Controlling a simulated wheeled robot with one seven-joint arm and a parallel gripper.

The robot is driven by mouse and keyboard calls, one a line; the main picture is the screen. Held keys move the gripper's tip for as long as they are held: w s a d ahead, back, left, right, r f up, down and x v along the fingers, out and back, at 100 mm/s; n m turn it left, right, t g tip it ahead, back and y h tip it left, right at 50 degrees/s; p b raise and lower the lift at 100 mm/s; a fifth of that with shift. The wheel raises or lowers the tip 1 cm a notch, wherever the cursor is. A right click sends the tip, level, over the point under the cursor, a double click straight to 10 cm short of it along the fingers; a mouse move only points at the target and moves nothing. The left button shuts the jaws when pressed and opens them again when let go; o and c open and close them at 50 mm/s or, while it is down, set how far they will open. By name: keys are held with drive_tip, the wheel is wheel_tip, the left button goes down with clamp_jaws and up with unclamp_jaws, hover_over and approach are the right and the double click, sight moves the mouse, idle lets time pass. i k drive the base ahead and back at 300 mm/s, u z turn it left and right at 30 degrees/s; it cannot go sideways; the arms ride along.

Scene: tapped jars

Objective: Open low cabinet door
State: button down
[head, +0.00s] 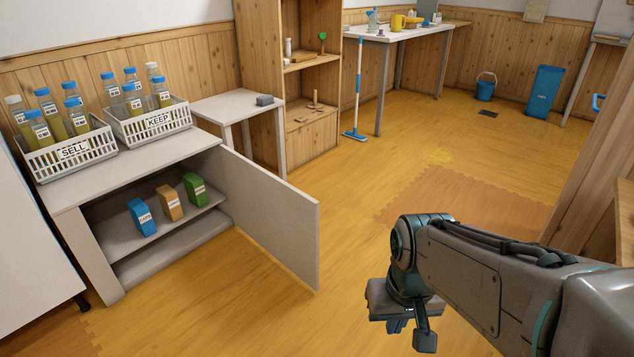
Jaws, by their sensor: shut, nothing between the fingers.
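The low cabinet (165,165) stands at the left of the head view. Its white door (270,215) is swung wide open, hinged at the cabinet's right side and reaching out toward the room. Inside, a blue pack (142,217), a tan pack (170,203) and a green pack (195,190) stand on the shelf. My gripper (398,326) is shut and empty, pointing down over the floor to the right of the door and apart from it. My arm partly hides the gripper.
Crates marked SELL (70,152) and KEEP (150,123), holding bottles, stand on the cabinet top. A small white table (238,105) and a wooden shelf (295,80) stand behind the door. The floor (350,220) between the door and my arm is clear.

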sight(283, 219)
drive_tip(key=z, duration=0.05)
drive_tip(key=i, duration=0.65)
drive_tip(key=u, duration=0.8)
drive_tip(key=i, duration=0.6)
drive_tip(key=u, duration=0.65)
